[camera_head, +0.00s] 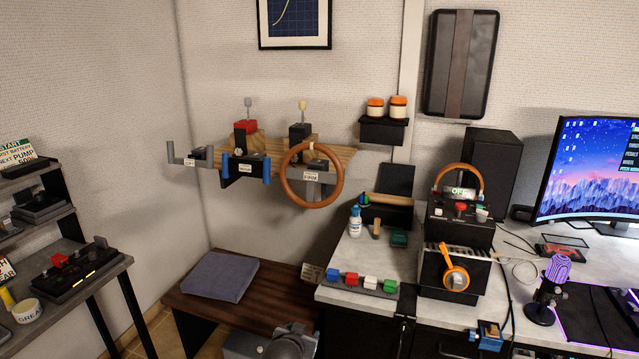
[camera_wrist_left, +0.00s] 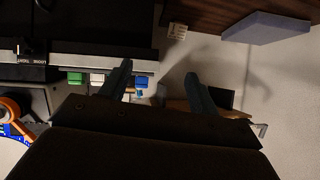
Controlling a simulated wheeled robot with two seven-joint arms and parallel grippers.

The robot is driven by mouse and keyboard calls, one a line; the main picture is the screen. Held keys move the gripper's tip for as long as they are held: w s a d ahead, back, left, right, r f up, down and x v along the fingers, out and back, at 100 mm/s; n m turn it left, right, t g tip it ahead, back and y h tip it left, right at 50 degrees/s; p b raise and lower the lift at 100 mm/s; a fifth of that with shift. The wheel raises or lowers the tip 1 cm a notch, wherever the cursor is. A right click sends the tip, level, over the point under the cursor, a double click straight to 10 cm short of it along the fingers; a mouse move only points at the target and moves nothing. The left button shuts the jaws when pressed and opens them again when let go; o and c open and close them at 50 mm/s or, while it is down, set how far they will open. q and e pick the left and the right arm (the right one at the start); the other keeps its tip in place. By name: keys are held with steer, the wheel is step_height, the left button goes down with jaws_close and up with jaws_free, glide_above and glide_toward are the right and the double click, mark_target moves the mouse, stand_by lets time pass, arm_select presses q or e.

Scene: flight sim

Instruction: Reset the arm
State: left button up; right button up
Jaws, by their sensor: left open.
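My left gripper (camera_wrist_left: 160,78) shows in the left wrist view with its two dark fingers spread wide apart and nothing held between them. Past the fingers, a row of coloured blocks (camera_wrist_left: 97,78) runs near the left finger. In the head view a dark grey rounded part of my own arm (camera_head: 290,342) shows low in the middle, in front of the wooden bench (camera_head: 255,305). The fingers of my left gripper cannot be made out there. My right gripper is in neither view.
The desk (camera_head: 345,262) carries a strip of coloured switches (camera_head: 362,284), a black control box (camera_head: 459,222) and a purple microphone (camera_head: 552,285). A grey cushion (camera_head: 220,276) lies on the bench. A steering wheel (camera_head: 312,203) hangs on the wall shelf. A dark rack stands left.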

arm_select(q)
steer(key=s+a+r+n+g+y, duration=0.1)
steer(key=s+a+g, duration=0.25)
steer(key=s, duration=0.85)
steer(key=s+a+r+g, duration=0.1)
steer(key=s+a+g, duration=0.3)
steer(key=s, duration=0.8)
steer(key=s+a+f, duration=0.1)
steer(key=s+f, duration=0.2)
steer(key=s, duration=0.4)
steer(key=s+a+f+g, duration=0.1)
steer(key=s+f, duration=0.2)
steer(key=s, duration=0.4)
steer(key=s+a+f+n+g, duration=0.1)
steer(key=s+f, duration=0.2)
steer(key=s, duration=0.4)
steer(key=shift+s+a, duration=0.35)
steer(key=shift+a, duration=0.05)
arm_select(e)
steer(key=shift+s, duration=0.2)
